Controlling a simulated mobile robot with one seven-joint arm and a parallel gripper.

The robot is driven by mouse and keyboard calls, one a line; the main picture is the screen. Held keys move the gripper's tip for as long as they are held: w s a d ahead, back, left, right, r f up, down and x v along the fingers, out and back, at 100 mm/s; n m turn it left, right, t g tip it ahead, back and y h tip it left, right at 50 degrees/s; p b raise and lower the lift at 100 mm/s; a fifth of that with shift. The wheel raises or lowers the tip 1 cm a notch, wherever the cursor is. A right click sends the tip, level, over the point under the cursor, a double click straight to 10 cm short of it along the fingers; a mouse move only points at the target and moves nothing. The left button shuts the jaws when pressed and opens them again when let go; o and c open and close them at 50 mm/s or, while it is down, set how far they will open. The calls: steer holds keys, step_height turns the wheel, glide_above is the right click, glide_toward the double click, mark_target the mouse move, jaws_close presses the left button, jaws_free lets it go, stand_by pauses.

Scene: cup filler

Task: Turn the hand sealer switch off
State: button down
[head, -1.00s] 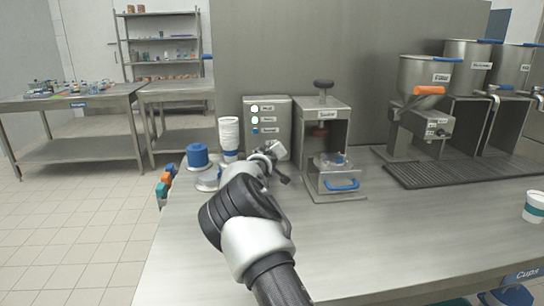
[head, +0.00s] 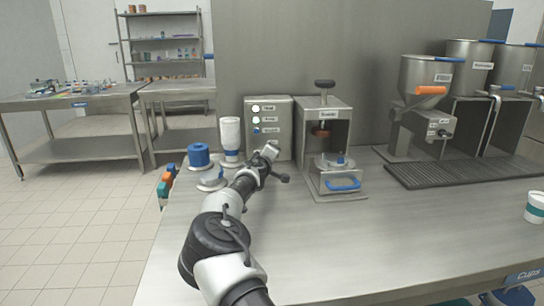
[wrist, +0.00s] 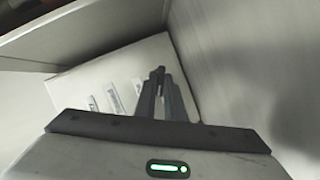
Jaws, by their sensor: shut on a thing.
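The grey control box (head: 283,128) stands upright at the back of the counter. Its front has three labelled rows: two pale round lights and a small blue switch (head: 257,130) at the bottom. Right of it is the sealer stand (head: 344,128), with a black knob on top and a blue-handled drawer. My gripper (head: 271,148) is in front of the box's lower front, below and right of the switch. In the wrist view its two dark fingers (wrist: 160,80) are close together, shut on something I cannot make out. The box's labels show to the left of the fingers.
A white cup stack (head: 230,136), a blue roll (head: 199,155) and a low round item (head: 211,182) stand left of my gripper. A hopper (head: 426,76) with an orange handle and a dark drip tray are at right. The front counter is mostly clear.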

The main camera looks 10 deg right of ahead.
steer(key=c, duration=1.8)
jaws_free()
steer(key=shift+c, duration=0.2)
steer(key=shift+s, duration=0.1)
steer(key=p+v, duration=0.1)
steer(key=v, duration=1.6)
steer(key=shift+s+p, duration=0.15)
steer(key=shift+p, duration=0.2)
